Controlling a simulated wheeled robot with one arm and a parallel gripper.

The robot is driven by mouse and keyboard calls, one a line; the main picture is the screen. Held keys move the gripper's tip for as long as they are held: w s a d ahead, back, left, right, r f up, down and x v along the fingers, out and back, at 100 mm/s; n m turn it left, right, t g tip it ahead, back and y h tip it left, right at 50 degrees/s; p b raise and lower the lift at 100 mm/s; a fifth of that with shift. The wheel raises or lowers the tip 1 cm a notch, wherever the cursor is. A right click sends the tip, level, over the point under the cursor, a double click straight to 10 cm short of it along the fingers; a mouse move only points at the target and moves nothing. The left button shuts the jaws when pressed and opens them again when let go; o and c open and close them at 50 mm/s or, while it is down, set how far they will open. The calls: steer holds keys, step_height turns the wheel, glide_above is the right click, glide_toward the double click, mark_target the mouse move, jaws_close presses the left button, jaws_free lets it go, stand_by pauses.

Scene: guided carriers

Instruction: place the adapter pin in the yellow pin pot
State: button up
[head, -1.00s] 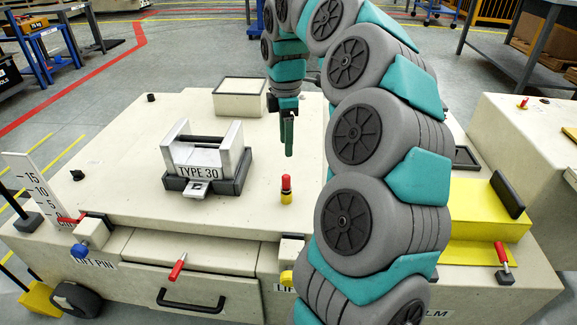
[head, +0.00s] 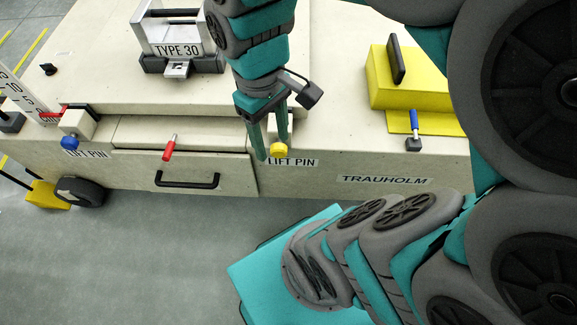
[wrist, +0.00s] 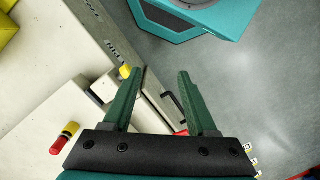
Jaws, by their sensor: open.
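A small red-and-yellow piece (wrist: 65,138) stands on the pale deck at the lower left of the wrist view. I cannot tell whether it is the adapter pin, the yellow pin pot, or one in the other. My arm hides its spot in the head view. My gripper (head: 270,148) is open, pointing down at the front edge of the carrier. A yellow knob (head: 279,149) above a LIFT PIN label is by one fingertip. In the wrist view this knob (wrist: 125,72) is just outside the left finger. Nothing is held between the fingers.
The TYPE 30 clamp fixture (head: 181,40) stands on the deck. A blue knob (head: 70,142), a red handle (head: 169,147) and a black drawer handle (head: 187,180) line the front. A yellow block (head: 411,78) and blue-topped lever (head: 414,123) are at right.

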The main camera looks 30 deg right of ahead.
steer(key=s+f+m, duration=0.3)
steer(key=s, duration=0.3)
steer(key=shift+m, duration=0.3)
